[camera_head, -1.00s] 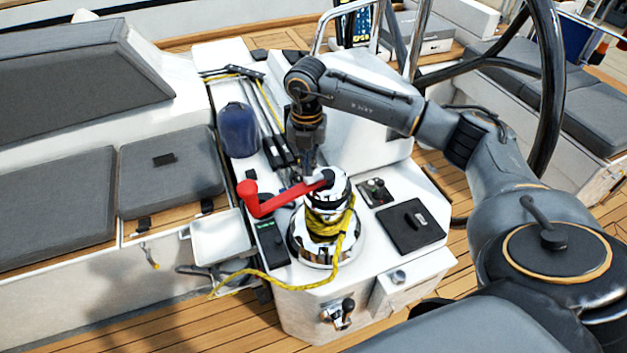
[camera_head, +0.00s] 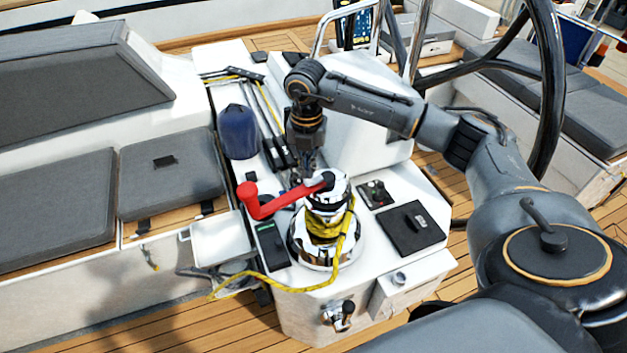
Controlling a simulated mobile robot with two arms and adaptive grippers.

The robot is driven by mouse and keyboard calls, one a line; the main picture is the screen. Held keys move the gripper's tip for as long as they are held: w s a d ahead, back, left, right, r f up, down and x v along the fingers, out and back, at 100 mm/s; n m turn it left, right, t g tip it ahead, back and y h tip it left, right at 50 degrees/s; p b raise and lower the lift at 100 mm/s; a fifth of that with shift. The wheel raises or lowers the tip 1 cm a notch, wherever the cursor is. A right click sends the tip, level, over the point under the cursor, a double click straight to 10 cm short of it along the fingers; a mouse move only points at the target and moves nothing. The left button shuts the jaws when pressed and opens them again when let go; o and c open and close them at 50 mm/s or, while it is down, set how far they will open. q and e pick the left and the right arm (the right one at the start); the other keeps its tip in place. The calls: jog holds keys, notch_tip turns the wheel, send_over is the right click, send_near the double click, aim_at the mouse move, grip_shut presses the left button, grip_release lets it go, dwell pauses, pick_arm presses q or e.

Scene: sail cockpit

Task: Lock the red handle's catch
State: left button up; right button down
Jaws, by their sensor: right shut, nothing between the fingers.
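The red handle (camera_head: 282,203) sits on top of the chrome winch (camera_head: 325,236), with its black hub end over the winch's centre. Its arm reaches to the left and ends in an upright red knob. A yellow rope (camera_head: 325,228) is wound around the winch drum. My right gripper (camera_head: 310,168) points down just behind the hub of the handle, shut and empty. Its fingertips are small and partly hidden behind the hub, so I cannot tell whether they touch it. The catch is too small to make out. My left gripper is not in view.
A dark blue bag (camera_head: 238,131) and black rope clutches (camera_head: 277,150) lie behind and left of the winch. A small control panel (camera_head: 375,194) and a black hatch (camera_head: 411,229) lie to its right. The steering wheel (camera_head: 549,85) stands at right.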

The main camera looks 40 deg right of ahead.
aim_at(308, 181)
jog(key=shift+f+b, duration=1)
jog(key=shift+f, duration=0.35)
dwell(0.6)
jog(key=shift+r, duration=0.1)
jog(key=shift+r+p, duration=2.3)
jog(key=shift+r, duration=1.25)
jog(key=shift+f, duration=0.1)
